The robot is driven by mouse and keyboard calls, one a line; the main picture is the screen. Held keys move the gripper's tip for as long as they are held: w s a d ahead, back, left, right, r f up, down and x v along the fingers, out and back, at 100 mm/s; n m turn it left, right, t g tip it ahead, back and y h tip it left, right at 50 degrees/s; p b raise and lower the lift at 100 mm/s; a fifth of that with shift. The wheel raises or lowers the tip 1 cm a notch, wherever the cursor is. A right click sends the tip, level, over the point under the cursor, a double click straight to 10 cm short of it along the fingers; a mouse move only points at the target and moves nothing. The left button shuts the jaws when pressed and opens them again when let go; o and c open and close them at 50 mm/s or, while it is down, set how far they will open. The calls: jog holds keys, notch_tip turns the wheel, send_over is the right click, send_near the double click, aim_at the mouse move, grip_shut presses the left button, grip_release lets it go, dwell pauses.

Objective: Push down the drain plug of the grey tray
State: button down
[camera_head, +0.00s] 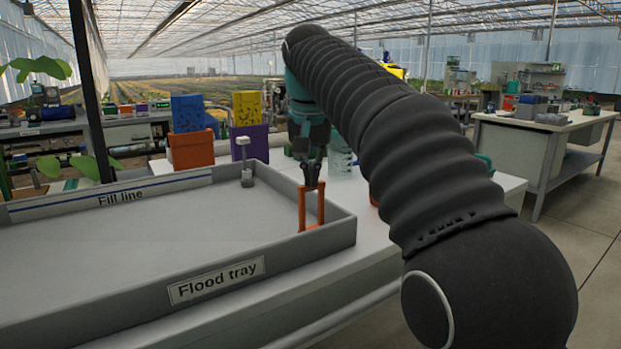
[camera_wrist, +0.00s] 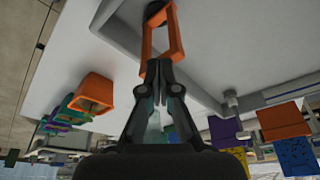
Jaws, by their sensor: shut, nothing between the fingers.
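The grey tray (camera_head: 120,245), labelled "Flood tray", lies across the left of the head view. An upright orange rectangular loop (camera_head: 311,208) stands inside its right end; I take it as the handle of the drain plug. In the wrist view the loop (camera_wrist: 178,32) runs up from the fingertips to a dark round part (camera_wrist: 154,9), probably the plug, cut by the picture's edge. Its seating is unclear. My gripper (camera_head: 311,182) points down with shut, empty fingers at the loop's top bar. In the wrist view the fingertips (camera_wrist: 160,68) meet or nearly meet that bar.
A grey post with a T-shaped top (camera_head: 245,160) stands at the tray's far corner. Orange (camera_head: 190,150), blue, yellow and purple boxes stand behind the tray. An orange pot (camera_wrist: 93,92) stands outside the tray in the wrist view. The tray floor left of the loop is clear.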

jog(key=shift+f+g, duration=0.3)
jog(key=shift+f, duration=0.6)
jog(key=shift+s, duration=0.1)
jog(key=s, duration=0.1)
jog(key=s+r, duration=0.1)
jog(key=shift+s+a+r, duration=0.15)
jog(key=shift+s+a, duration=0.05)
jog(key=shift+s, duration=0.15)
jog(key=v, duration=0.7)
jog(key=shift+r, duration=0.2)
jog(key=shift+s, duration=0.15)
